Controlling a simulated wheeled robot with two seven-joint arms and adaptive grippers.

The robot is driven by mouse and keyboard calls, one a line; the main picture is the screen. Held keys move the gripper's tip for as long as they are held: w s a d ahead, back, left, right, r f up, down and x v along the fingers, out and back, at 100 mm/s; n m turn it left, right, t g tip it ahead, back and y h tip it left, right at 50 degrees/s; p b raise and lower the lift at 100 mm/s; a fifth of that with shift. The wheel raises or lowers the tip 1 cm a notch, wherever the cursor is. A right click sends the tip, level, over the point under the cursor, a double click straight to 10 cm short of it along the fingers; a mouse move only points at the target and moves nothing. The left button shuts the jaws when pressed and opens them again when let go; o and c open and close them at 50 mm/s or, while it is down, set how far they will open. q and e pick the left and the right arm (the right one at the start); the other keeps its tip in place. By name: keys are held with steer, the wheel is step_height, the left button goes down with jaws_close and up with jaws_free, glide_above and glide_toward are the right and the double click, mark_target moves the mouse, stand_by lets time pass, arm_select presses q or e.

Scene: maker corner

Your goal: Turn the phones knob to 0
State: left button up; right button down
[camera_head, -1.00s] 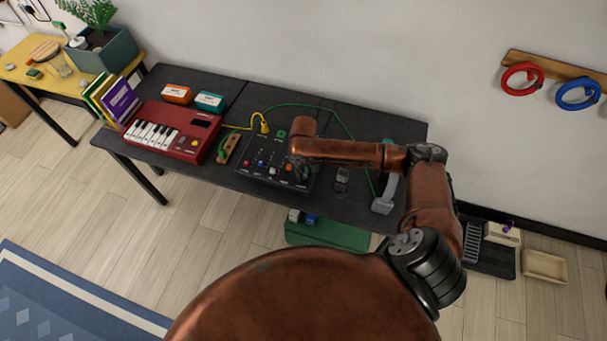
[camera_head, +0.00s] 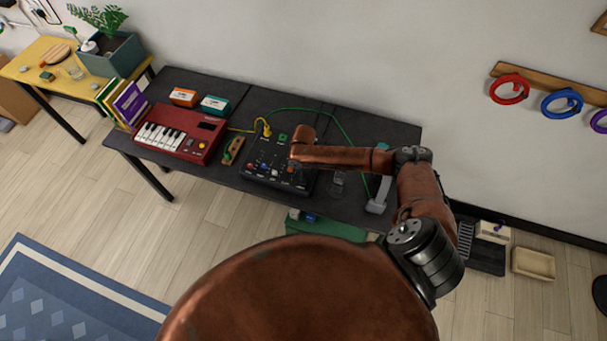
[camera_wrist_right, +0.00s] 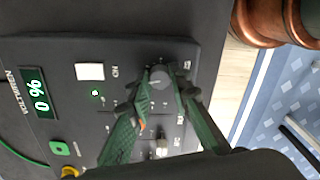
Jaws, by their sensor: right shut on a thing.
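A dark mixer box (camera_head: 262,178) lies on the black table, with small coloured knobs along its near side. In the right wrist view its panel (camera_wrist_right: 75,115) fills much of the picture. My right gripper (camera_wrist_right: 164,86) has its green fingers on both sides of a round grey knob (camera_wrist_right: 160,78) and is shut on it. The knob's label is not readable, so I cannot confirm that it is the phones knob. In the head view my right wrist mostly hides the gripper. My left gripper is not in view.
A red toy keyboard (camera_head: 180,133) stands left of the mixer. A yellow cable (camera_head: 266,127) and a green cable (camera_head: 335,120) run by the mixer. A grey headphone-stand-like object (camera_head: 378,195) is to the right. A white button (camera_wrist_right: 90,71) is near the gripped knob.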

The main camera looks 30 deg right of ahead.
steer(key=n+p, duration=0.1)
steer(key=n, duration=0.1)
steer(key=shift+r+n, duration=0.15)
steer(key=shift+n, duration=0.25)
steer(key=n+p, duration=0.1)
steer(key=n, duration=0.1)
steer(key=shift+n, duration=0.4)
steer(key=n, duration=0.3)
steer(key=shift+w+n+p, duration=0.1)
steer(key=shift+n+p, duration=0.2)
steer(key=shift+p, duration=0.1)
steer(key=n, duration=0.2)
steer(key=shift+n, duration=0.3)
steer(key=n, duration=0.3)
steer(key=shift+n, duration=0.3)
steer(key=n, duration=0.3)
steer(key=shift+n, duration=0.4)
steer(key=n, duration=0.3)
steer(key=shift+b, duration=0.4)
steer(key=shift+n+b, duration=0.3)
steer(key=shift+n, duration=1.7)
